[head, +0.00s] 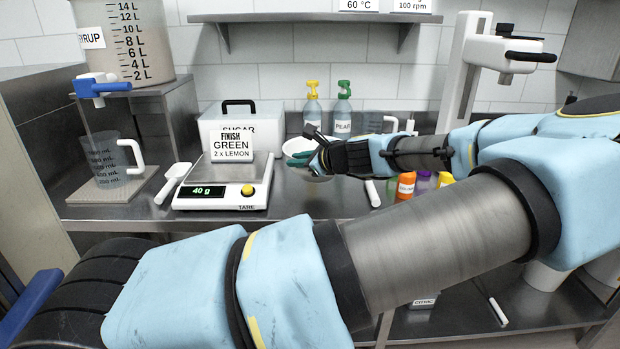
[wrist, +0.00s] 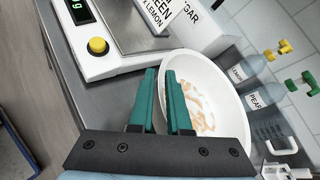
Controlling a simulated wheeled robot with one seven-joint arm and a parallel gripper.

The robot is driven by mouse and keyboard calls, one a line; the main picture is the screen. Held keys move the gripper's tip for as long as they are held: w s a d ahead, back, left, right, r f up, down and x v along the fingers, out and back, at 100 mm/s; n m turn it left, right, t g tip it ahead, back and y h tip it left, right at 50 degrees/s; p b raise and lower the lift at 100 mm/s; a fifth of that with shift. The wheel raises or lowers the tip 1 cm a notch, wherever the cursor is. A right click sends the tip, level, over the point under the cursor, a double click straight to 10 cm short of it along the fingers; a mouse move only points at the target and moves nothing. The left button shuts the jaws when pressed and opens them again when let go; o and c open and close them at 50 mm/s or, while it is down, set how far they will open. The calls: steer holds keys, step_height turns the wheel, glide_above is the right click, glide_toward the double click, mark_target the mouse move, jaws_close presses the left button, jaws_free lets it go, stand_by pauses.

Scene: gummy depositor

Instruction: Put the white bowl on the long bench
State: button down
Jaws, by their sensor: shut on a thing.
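The white bowl (wrist: 217,78) fills the middle of the wrist view, with some tan residue inside. In the head view only part of the bowl (head: 292,147) shows behind my gripper, right of the scale. My gripper (head: 298,158) has green fingers, which also show in the wrist view (wrist: 167,100). They are shut on the bowl's near rim, one finger on each side. The bowl is at or just above the steel bench (head: 318,205); I cannot tell if it touches. My arm hides much of the bench's right part.
The scale (head: 222,190) with a "GREEN 2 x LEMON" card stands left of the bowl. A sugar box (head: 240,125), bottles (head: 312,115) and a clear jug (head: 372,122) stand behind. Small colour bottles (head: 405,187) stand at right. Bench in front of the bowl is clear.

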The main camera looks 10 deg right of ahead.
steer(key=shift+f+p, duration=0.6)
steer(key=shift+f, duration=2)
steer(key=c, duration=0.9)
jaws_free()
steer(key=b+v, duration=0.4)
steer(key=v, duration=0.7)
steer(key=s+a+f+n+g, duration=0.2)
steer(key=a+f+n+g, duration=0.35)
steer(key=a, duration=0.35)
steer(key=s+a+f+n+g, duration=0.3)
steer(key=a+f+n+g, duration=0.25)
steer(key=a, duration=0.35)
steer(key=s+a+r+n+h, duration=0.1)
steer(key=a+r+n+h, duration=0.1)
steer(key=r+n, duration=0.1)
steer(key=s+a+r+n+h, duration=0.1)
steer(key=s+r+n+h, duration=0.1)
steer(key=n, duration=0.3)
steer(key=s+a+r+n+h, duration=0.1)
steer(key=a+r+n+h, duration=0.1)
steer(key=r+n, duration=0.2)
steer(key=shift+s+a+r+t+h, duration=0.15)
steer(key=shift+a+r+t+h, duration=0.05)
steer(key=shift+a+t+h, duration=0.2)
